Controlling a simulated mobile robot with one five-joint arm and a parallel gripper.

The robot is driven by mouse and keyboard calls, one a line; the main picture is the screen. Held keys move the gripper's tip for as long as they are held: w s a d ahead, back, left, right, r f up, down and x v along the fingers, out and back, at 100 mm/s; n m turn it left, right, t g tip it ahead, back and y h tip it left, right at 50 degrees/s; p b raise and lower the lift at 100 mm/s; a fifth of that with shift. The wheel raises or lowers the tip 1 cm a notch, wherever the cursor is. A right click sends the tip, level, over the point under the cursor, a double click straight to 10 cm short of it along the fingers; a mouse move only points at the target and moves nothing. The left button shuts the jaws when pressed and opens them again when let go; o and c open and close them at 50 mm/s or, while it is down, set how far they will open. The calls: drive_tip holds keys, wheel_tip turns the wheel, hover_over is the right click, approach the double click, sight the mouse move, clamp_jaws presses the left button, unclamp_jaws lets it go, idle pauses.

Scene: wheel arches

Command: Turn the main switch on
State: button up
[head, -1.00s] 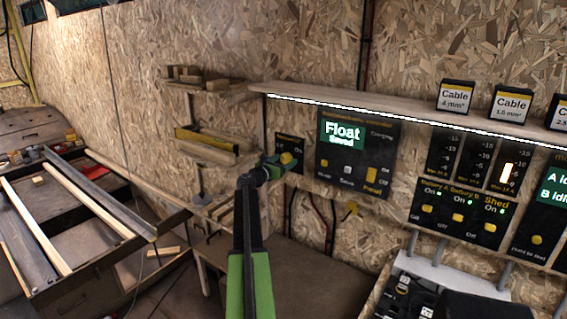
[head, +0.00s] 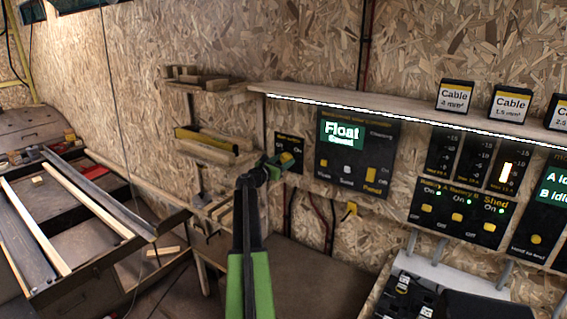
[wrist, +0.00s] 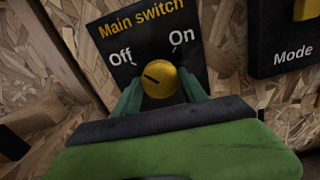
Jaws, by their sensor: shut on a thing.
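The main switch is a black panel with "Main switch", "Off" and "On" in the wrist view (wrist: 128,32); it also shows small on the wall in the head view (head: 297,143). Its round yellow knob (wrist: 159,76) has a dark pointer line that lies on the left half, towards the "Off" side. My gripper (wrist: 161,90) is shut on the knob, with one green finger at its left and one at its right. In the head view my gripper (head: 279,164) is at the panel and partly hides it and the knob.
Right of the switch is a black panel with a "Float" display (head: 342,131). A lit shelf (head: 400,108) with cable boxes runs above it. Wooden shelves (head: 215,143) stand close on the left. A workbench top (head: 320,270) lies below.

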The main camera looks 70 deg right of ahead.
drive_tip(key=m, duration=0.4)
drive_tip(key=shift+w+d+r, duration=0.1)
drive_tip(key=shift+d, duration=0.05)
drive_tip(key=m, duration=0.4)
drive_tip(key=shift+m, duration=0.3)
drive_tip(key=m, duration=0.4)
drive_tip(key=shift+m, duration=2)
drive_tip(key=o, duration=1.4)
drive_tip(key=v, duration=1.7)
drive_tip(key=shift+a, duration=0.3)
